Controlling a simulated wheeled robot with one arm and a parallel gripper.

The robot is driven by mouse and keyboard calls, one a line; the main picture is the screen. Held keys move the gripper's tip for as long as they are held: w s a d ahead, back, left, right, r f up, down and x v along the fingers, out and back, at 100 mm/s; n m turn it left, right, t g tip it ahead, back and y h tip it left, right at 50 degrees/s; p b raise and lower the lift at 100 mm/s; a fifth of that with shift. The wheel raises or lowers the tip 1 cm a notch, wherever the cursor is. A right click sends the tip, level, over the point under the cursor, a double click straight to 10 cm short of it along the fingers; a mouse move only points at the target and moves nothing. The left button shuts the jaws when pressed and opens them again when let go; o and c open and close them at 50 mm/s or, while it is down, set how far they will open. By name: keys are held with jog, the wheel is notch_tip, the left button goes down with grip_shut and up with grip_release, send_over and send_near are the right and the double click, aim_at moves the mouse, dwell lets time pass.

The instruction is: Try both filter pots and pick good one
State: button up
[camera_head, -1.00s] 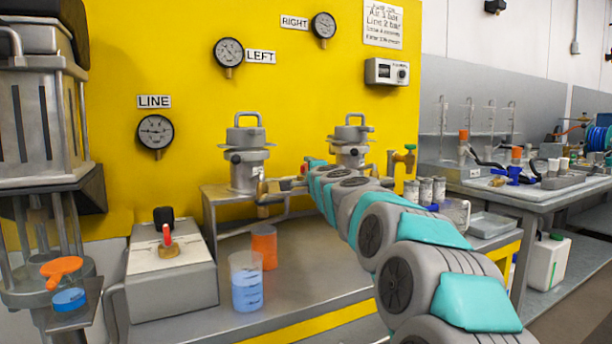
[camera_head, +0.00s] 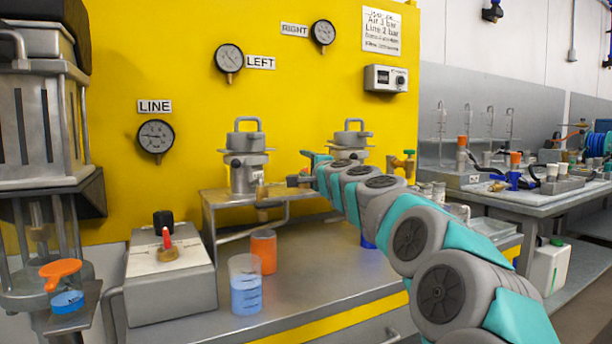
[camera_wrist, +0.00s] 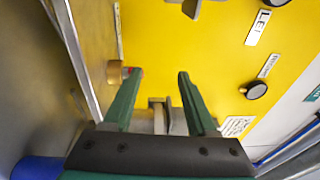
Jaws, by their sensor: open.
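The left filter pot (camera_head: 247,172), a grey metal vessel with a loop handle on its lid, stands upright on a metal stand at the yellow panel. The right filter pot (camera_head: 352,138) stands to its right, its lower part hidden by my arm. My gripper (camera_wrist: 158,80) is open in the wrist view, its two dark green fingers apart, facing the panel. A brass fitting (camera_wrist: 115,73) with a red spot is beside the left finger's tip. A grey metal part shows between the fingers near the palm; I cannot tell whether it touches. In the head view my gripper is between the pots, partly hidden.
The LEFT gauge (camera_head: 229,58), RIGHT gauge (camera_head: 323,33) and LINE gauge (camera_head: 156,136) hang on the panel. A beaker of blue liquid (camera_head: 246,288) and an orange cup (camera_head: 263,252) stand on the bench below. A grey box (camera_head: 170,285) is at left.

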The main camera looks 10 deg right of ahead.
jog(key=shift+w+d+f+n+g+y+p, duration=0.15)
jog(key=shift+w+d+f+n+g+y, duration=0.3)
jog(key=shift+w+d+f+n+y, duration=0.4)
jog(key=shift+w+d+f+n+g+y+p, duration=0.15)
jog(key=shift+w+d+f+n+g+y, duration=0.4)
jog(key=shift+w+f+y, duration=0.5)
jog(key=shift+w+r, duration=0.25)
jog(key=shift+r, duration=0.05)
jog(key=shift+x, duration=0.75)
jog(key=shift+w+a+p, duration=0.15)
jog(key=shift+w+p, duration=0.05)
jog(key=shift+p, duration=0.15)
jog(key=shift+x, duration=1.1)
jog(key=shift+s, duration=0.1)
grip_shut()
